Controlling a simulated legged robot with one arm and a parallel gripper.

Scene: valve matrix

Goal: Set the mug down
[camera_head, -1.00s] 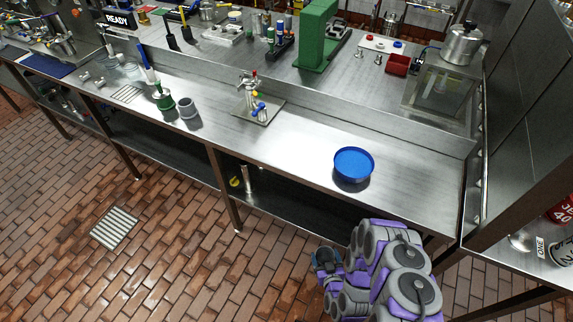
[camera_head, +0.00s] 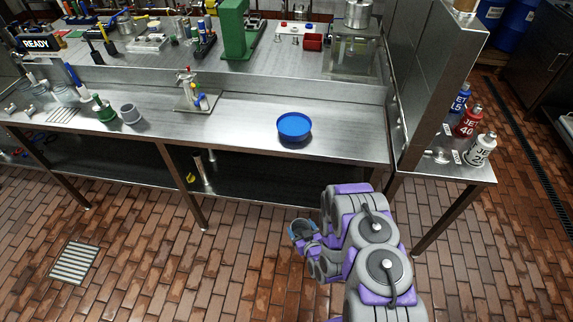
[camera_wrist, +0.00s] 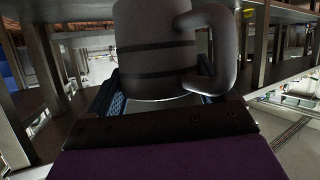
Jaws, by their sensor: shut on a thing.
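A grey mug (camera_wrist: 155,50) with a dark band and a handle on the right fills the upper middle of the wrist view. My gripper (camera_wrist: 158,98) is shut on it, with blue-edged fingers at either side of its lower part. In the head view the mug (camera_head: 302,229) shows as a small round bluish-grey rim at the end of my arm. My gripper (camera_head: 306,240) holds it in front of the bench, over the floor in the picture. The gripper's fingers are mostly hidden there.
The steel bench (camera_head: 235,125) has a blue bowl (camera_head: 294,128) near its right part, with clear surface to its left. A valve stand (camera_head: 190,95) and a grey cup (camera_head: 130,114) stand further left. Labelled bottles (camera_head: 467,122) stand on the right-hand counter (camera_head: 450,172).

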